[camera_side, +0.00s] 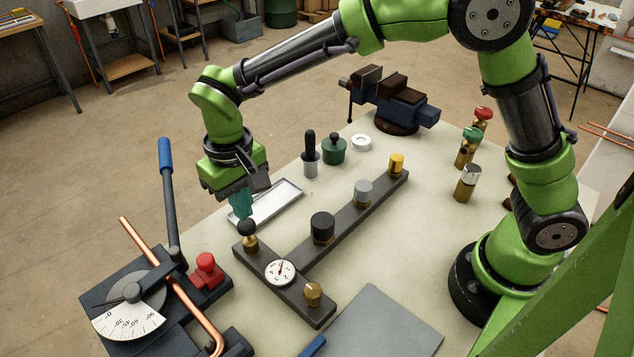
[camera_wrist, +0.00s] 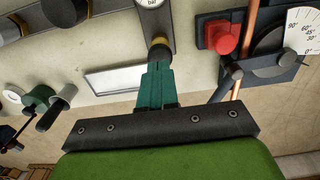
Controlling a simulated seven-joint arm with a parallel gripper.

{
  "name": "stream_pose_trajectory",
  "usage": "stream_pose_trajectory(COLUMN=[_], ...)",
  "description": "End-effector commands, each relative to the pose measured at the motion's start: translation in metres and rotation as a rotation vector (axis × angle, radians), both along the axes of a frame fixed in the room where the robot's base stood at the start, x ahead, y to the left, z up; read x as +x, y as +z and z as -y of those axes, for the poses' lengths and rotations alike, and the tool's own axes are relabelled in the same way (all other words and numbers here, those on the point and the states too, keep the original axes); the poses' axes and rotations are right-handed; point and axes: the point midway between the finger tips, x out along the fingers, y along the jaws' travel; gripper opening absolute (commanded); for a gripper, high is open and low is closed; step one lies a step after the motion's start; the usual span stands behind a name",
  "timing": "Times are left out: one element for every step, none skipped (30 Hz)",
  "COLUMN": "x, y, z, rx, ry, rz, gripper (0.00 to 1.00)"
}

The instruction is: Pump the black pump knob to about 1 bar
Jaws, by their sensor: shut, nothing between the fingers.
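The black pump knob (camera_side: 247,227) is a small ball on a brass base at the far-left end of a dark bar fixture. My gripper (camera_side: 241,212) has its teal fingers shut and empty, pointing down right over the knob. The tips are at or just above its top; I cannot tell whether they touch. In the wrist view the knob (camera_wrist: 159,51) shows just past the fingertips (camera_wrist: 158,63), partly hidden by them. The round white gauge (camera_side: 281,272) sits on the same bar; its red needle shows, but its reading is too small to tell.
A brass knob (camera_side: 313,294) is beyond the gauge, and a large black knob (camera_side: 322,227) is on the joining bar. A red block (camera_side: 207,269) and the pipe bender's blue-handled lever (camera_side: 167,190) stand left. A shallow tray (camera_side: 273,203) lies behind my gripper.

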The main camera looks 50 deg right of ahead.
Motion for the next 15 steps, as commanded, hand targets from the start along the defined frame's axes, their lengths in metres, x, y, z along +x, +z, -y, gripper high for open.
stream_pose_trajectory(x=[0.0, 0.0, -0.001, -0.001, -0.001, 0.0, 0.0, 0.0, 0.0, 0.0, 0.0, 0.0, 0.0, 0.0, 0.0], y=[-0.003, -0.005, -0.007, -0.009, -0.011, -0.013, -0.014, -0.015, -0.015, -0.016, -0.016, -0.017, -0.018, -0.019, -0.02], z=[0.0, 0.0, 0.0, 0.0, 0.0, 0.0, 0.0, 0.0, 0.0, 0.0, 0.0, 0.0, 0.0, 0.0, 0.0], rx=[-0.001, -0.001, -0.001, -0.001, -0.001, -0.001, 0.0, 0.0, 0.0, 0.0, 0.0, 0.0, 0.0, 0.0, 0.0], ry=[0.0, 0.0, -0.001, -0.001, -0.001, -0.001, -0.001, -0.001, -0.001, -0.001, -0.001, -0.001, -0.001, 0.0, 0.0], rz=[-0.002, -0.002, -0.003, -0.004, -0.003, -0.003, -0.002, -0.002, -0.002, -0.002, -0.002, -0.002, -0.002, -0.002, -0.002], gripper=[0.0, 0.0, 0.0, 0.0, 0.0, 0.0, 0.0, 0.0, 0.0, 0.0, 0.0, 0.0, 0.0, 0.0, 0.0])
